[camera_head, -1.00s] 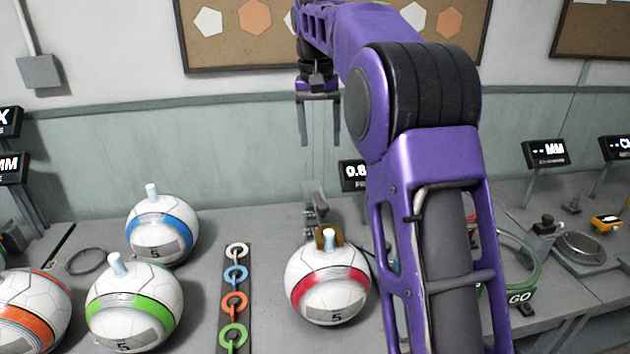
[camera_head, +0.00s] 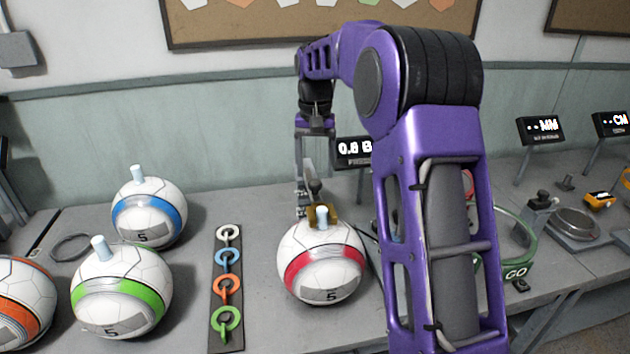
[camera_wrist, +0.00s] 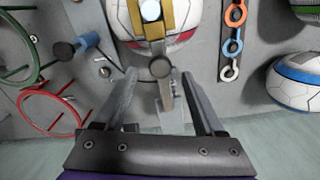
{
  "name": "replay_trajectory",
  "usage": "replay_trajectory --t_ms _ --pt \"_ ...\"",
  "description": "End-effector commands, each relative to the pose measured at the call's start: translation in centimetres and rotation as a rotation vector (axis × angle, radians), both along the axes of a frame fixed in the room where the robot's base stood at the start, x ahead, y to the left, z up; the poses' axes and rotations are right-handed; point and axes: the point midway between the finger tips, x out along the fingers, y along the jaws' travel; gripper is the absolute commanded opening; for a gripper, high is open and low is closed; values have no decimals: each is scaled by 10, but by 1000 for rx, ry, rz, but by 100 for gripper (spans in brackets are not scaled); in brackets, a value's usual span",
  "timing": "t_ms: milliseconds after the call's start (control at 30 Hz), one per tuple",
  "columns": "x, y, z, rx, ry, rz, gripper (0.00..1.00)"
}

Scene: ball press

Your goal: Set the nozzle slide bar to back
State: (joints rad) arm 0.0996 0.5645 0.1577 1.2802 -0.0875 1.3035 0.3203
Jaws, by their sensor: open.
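The nozzle slide bar (camera_wrist: 165,93) is a grey upright piece with a dark round knob (camera_wrist: 160,67), behind a gold bracket (camera_wrist: 153,22) in the wrist view. My gripper (camera_wrist: 159,75) is open, with one finger on each side of the knob and bar; gaps show on both sides. In the head view my gripper (camera_head: 314,188) points down behind the ball, its fingertips partly unclear against the bar.
A strip of coloured rings (camera_head: 228,285) lies left of the red ball, with blue (camera_head: 149,213), green (camera_head: 121,290) and orange (camera_head: 20,305) balls beyond. A pressure display (camera_head: 354,149) stands behind. Green (camera_wrist: 20,45) and red (camera_wrist: 55,108) hoops are to one side.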

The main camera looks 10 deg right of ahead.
Motion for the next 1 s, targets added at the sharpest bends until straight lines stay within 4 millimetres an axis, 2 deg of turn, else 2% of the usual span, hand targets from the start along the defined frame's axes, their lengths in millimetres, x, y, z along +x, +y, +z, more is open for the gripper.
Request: replay_trajectory --t_ms 33,200,567,900,967,1000 --pt "0 0 -10 0 2 0 71" --pt "0 0 -26 0 -1 0 71" --pt "0 0 -30 0 -1 0 71" --pt "0 0 -30 0 -1 0 12" --pt "0 0 -30 0 -1 0 1" --pt "0 0 -30 0 -1 0 0"
